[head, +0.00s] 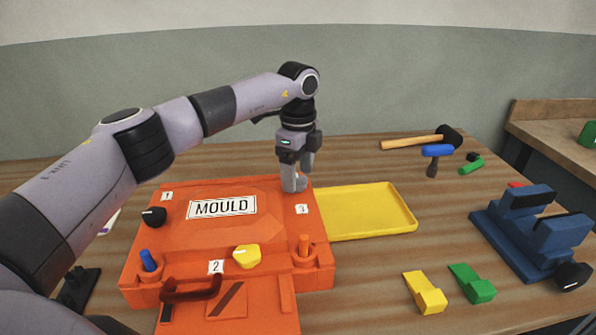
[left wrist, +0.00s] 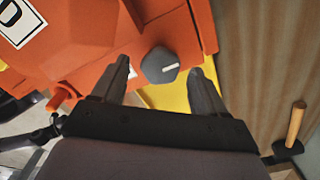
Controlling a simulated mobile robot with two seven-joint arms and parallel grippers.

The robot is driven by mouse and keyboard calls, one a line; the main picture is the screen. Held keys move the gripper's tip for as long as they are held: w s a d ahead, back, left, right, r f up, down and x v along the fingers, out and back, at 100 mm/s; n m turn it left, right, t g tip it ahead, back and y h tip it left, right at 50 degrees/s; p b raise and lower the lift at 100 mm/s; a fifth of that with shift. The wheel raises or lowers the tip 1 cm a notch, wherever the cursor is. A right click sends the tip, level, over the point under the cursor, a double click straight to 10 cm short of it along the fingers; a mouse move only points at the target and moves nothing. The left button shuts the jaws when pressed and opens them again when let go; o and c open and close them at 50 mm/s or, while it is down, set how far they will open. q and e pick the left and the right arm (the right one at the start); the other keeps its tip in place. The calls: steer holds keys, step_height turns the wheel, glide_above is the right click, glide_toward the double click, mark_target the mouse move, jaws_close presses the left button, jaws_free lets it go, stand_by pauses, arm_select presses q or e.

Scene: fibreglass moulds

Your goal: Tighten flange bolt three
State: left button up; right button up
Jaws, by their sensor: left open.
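The orange mould (head: 180,235) lies on the wooden bench, with number labels 1, 2 and 3 on its flange. Bolt three is a dark grey faceted knob (left wrist: 160,65) with a white mark on top, beside label 3 (head: 302,209) at the mould's far right corner. My left gripper (head: 298,174) points down over that corner. In the left wrist view its open fingers (left wrist: 159,68) stand one on each side of the knob, with visible gaps. In the head view the fingers mostly hide the knob. My right gripper is not in view.
A black knob (head: 154,217) sits by label 1 and a yellow knob (head: 246,256) by label 2. A yellow tray (head: 370,210) lies right of the mould. A mallet (head: 415,142), a blue vise (head: 530,235), and yellow and green blocks (head: 472,284) stand further right.

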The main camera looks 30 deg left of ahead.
arm_select(q)
steer(key=shift+f, duration=0.4)
steer(key=c, duration=1.1)
steer(key=shift+o, duration=0.2)
steer(key=shift+r+m, duration=0.1)
steer(key=shift+m, duration=0.2)
